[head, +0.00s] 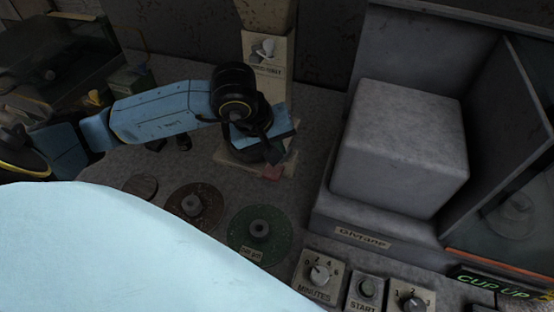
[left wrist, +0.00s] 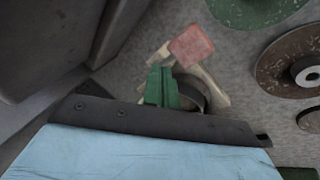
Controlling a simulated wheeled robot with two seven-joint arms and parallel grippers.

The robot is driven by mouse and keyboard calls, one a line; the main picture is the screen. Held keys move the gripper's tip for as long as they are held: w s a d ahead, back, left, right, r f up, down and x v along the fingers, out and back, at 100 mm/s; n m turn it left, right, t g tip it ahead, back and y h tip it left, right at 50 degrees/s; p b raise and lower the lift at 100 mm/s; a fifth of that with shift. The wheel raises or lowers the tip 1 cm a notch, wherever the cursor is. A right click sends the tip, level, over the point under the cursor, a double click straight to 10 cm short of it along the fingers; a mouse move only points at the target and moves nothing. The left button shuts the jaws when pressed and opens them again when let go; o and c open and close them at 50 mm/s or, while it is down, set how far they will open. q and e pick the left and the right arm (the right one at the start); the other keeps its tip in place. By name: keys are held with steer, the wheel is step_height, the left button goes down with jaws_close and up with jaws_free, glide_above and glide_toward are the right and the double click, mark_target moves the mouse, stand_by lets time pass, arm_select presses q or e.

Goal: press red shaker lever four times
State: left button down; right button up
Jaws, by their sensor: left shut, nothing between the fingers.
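The red shaker lever (head: 271,173) is a small flat red paddle at the front of the shaker, which stands on a pale base (head: 289,166). My left gripper (head: 272,154) is shut and empty, just above and behind the red paddle, and covers much of the shaker. In the left wrist view the red paddle (left wrist: 191,46) lies just beyond the green fingertips (left wrist: 160,84). The shaker's dark round part (left wrist: 193,91) shows beside them. Whether the fingers touch the lever I cannot tell. My right gripper is out of view.
A green disc (head: 259,229) and a brown disc (head: 193,204) with central knobs lie in front of the shaker. A large grey block-shaped machine (head: 398,150) stands to the right. Dials line the front (head: 319,274). A knob panel (head: 266,52) stands behind.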

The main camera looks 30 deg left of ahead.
arm_select(q)
steer(key=shift+w+a+r+p, duration=0.1)
steer(key=shift+w+r+p, duration=0.25)
steer(key=shift+r, duration=0.4)
steer(key=shift+w+a+r+p, duration=0.1)
steer(key=shift+w+r+p, duration=0.25)
steer(key=shift+r, duration=0.45)
steer(key=shift+w+r+p, duration=0.3)
steer(key=shift+r+p, duration=0.05)
steer(key=shift+r, duration=0.4)
